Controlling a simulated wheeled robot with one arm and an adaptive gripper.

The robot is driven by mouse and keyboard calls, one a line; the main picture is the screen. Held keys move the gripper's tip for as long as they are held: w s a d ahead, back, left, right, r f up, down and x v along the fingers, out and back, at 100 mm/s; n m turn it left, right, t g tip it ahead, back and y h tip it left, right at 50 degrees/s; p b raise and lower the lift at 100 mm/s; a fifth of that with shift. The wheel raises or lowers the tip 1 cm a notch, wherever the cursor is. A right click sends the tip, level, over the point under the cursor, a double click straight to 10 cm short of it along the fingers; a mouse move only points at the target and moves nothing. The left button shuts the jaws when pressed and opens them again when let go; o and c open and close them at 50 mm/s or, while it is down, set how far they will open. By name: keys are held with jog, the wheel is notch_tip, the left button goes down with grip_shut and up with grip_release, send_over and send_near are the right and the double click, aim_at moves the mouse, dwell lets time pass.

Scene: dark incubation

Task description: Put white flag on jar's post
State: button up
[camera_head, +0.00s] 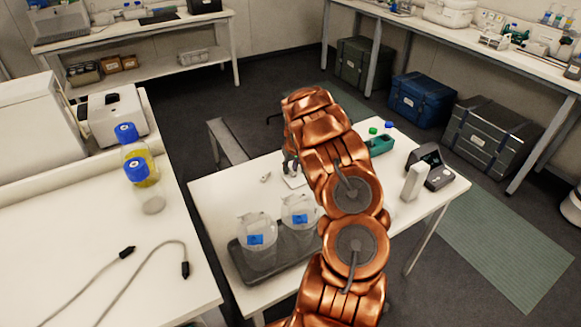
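Two clear jars, a left one (260,258) and a right one (301,222), stand in a dark tray (246,272) on the middle table. Each bears a blue patch. I cannot make out a post on either. My gripper (291,171) points down over the table beyond the jars, partly hidden by my copper arm. A small white piece (294,181) shows at its fingertips; whether it is held or lies on the table is unclear. Another small pale piece (265,177) lies to the left. I cannot tell which, if either, is the white flag.
A green rack (381,146), a white upright box (413,182) and a dark device (439,178) stand on the table's right part. My arm hides the table's middle.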

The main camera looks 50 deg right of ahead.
grip_shut()
jog(key=shift+r, duration=0.15)
jog(key=shift+w+b+v, duration=0.2)
jog(key=shift+w+v, duration=0.05)
jog(key=shift+v, duration=0.75)
jog(key=shift+w+b+v, duration=0.15)
jog(key=shift+w+v, duration=0.05)
jog(key=shift+v, duration=0.85)
jog(key=shift+d+r, duration=0.15)
